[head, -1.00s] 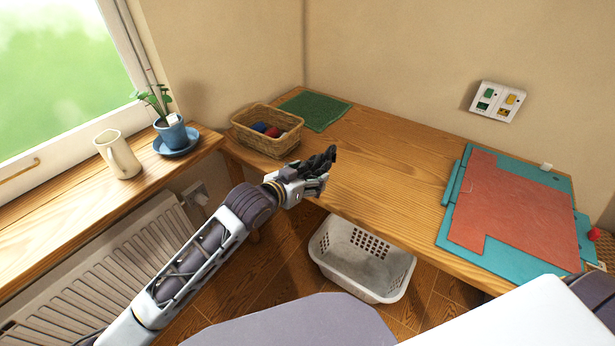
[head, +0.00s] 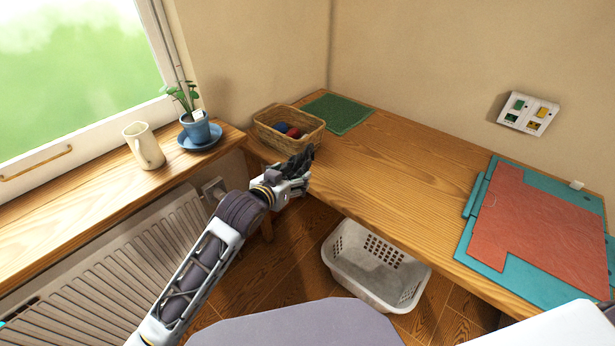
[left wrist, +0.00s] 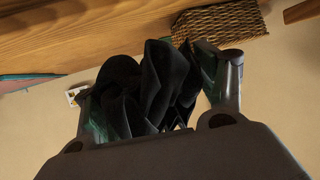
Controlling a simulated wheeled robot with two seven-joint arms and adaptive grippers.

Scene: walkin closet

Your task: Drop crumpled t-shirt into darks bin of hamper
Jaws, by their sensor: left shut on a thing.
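My left gripper (head: 292,186) is shut on a crumpled black t-shirt (head: 302,162). It holds the shirt in the air in front of the wooden table, near the wicker basket in the head view. In the left wrist view the shirt (left wrist: 150,85) is bunched in dark folds between the two fingers (left wrist: 165,95). I see no hamper with a marked darks bin in these frames. My right gripper is not in view.
A wooden table (head: 400,170) bears a wicker basket (head: 290,143) with balls inside, a green mat (head: 338,113) and a red sheet on teal boards (head: 540,220). An empty white laundry basket (head: 375,268) stands on the floor. A pitcher (head: 145,147) and potted plant (head: 196,128) stand on the sill.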

